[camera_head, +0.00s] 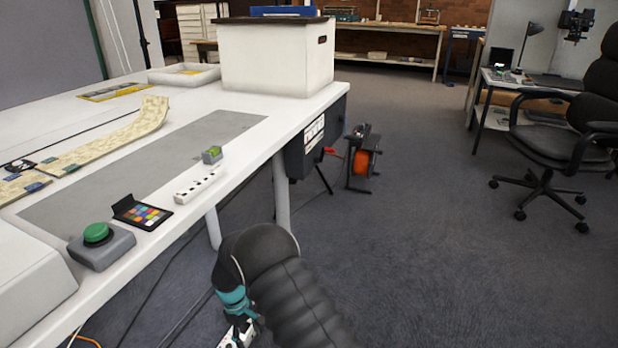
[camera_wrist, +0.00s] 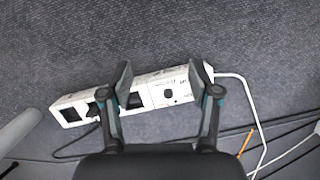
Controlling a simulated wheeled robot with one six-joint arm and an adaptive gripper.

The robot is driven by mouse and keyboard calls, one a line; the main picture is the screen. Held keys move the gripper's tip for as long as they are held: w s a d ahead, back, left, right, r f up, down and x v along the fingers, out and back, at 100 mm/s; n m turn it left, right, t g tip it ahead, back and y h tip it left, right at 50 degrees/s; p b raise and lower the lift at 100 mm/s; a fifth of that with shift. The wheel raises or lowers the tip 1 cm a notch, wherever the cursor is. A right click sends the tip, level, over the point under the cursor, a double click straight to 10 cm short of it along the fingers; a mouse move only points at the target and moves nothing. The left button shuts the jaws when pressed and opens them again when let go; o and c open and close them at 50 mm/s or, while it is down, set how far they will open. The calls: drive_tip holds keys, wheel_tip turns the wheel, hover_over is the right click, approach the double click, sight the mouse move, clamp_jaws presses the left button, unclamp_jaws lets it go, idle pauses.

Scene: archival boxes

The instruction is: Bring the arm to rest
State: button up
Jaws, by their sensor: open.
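My arm (camera_head: 292,300) reaches down past the right edge of the white table, bent low over the carpet. My gripper (camera_wrist: 162,80) is open in the wrist view, its two fingers apart with nothing held between them. Below the fingers lies a white power strip (camera_wrist: 72,114) with dark sockets, on the carpet. The fingers overlap it in the picture; whether they touch it I cannot tell. In the head view the gripper is partly hidden by my arm.
Cables (camera_wrist: 258,130) run across the carpet near the strip. The white table (camera_head: 105,290) holds a green button (camera_head: 96,233), a colour card (camera_head: 142,213), a white socket bar (camera_head: 200,184) and a large white box (camera_head: 275,60). Open carpet (camera_head: 430,250) lies right, with an office chair (camera_head: 560,150) beyond.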

drive_tip(key=s+d+r+m+t+y, duration=0.15)
drive_tip(key=s+d+r, duration=0.25)
drive_tip(key=d+r, duration=0.5)
drive_tip(key=s+d+r+m+p, duration=0.1)
drive_tip(key=s+d+r+m, duration=0.35)
drive_tip(key=r, duration=0.85)
drive_tip(key=s+d+r+m+t+y, duration=0.1)
drive_tip(key=s+d+r, duration=0.3)
drive_tip(key=d+r, duration=0.65)
drive_tip(key=s+d+r+m+t+p, duration=0.1)
drive_tip(key=s+d+r+m+t, duration=0.3)
drive_tip(key=s+d+r, duration=0.5)
drive_tip(key=s+r+t, duration=0.1)
drive_tip(key=s+r, duration=0.2)
drive_tip(key=r, duration=0.2)
drive_tip(key=shift+s+d, duration=0.15)
drive_tip(key=shift+d, duration=0.25)
